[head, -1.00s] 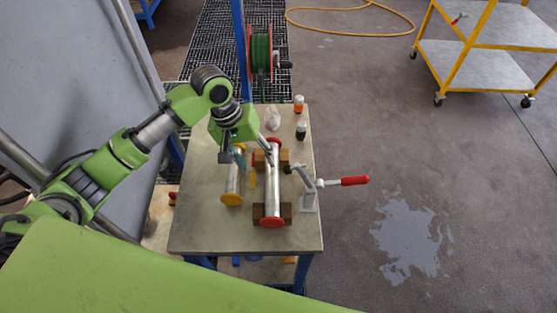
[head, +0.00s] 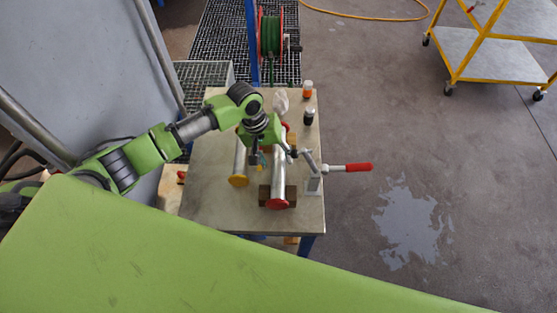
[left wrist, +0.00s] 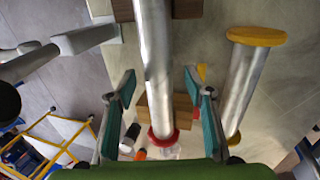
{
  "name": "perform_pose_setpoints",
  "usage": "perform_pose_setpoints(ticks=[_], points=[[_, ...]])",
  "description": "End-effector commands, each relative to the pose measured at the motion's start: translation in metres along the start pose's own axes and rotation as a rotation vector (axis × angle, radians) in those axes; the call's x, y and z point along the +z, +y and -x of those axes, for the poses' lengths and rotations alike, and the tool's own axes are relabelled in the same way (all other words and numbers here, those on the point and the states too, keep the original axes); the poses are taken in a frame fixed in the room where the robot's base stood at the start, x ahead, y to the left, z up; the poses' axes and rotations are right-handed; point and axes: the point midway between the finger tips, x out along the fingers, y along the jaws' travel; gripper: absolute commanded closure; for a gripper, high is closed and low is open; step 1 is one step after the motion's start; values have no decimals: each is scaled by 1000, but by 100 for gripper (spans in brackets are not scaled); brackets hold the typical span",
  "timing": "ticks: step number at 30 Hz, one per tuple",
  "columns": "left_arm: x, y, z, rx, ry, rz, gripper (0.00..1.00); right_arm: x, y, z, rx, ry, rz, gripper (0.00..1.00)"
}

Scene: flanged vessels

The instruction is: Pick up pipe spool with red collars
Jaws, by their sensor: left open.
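The pipe spool with red collars (head: 279,182) is a silver tube resting on wooden blocks (head: 264,194) on the table. Its near red collar (head: 277,204) shows clearly; the far one is partly hidden by my arm. My left gripper (head: 272,156) is open over the tube's middle. In the left wrist view the spool (left wrist: 156,62) runs between the two teal-padded fingers of my left gripper (left wrist: 160,88), with gaps on both sides. I cannot tell how far down the fingers reach. My right gripper is not in view.
A spool with yellow collars (head: 238,181) lies just left of the red one. A toggle clamp with a red handle (head: 350,168) stands close on the right. A dark bottle (head: 309,117), an orange-topped bottle (head: 307,90) and a clear item (head: 281,104) stand at the back.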

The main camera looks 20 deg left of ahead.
Motion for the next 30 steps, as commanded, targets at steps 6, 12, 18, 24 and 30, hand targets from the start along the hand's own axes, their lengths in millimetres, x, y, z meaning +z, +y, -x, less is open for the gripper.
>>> perform_pose_setpoints(ticks=[6,12,18,24,30], points=[[0,2,-25,0,0,0,52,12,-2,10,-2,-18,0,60],[0,2,-30,0,1,-1,52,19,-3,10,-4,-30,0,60],[0,2,-30,-1,1,-1,81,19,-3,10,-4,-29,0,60],[-2,3,-28,3,4,-2,100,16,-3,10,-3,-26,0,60],[-2,3,-27,3,4,-1,100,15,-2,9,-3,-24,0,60]])
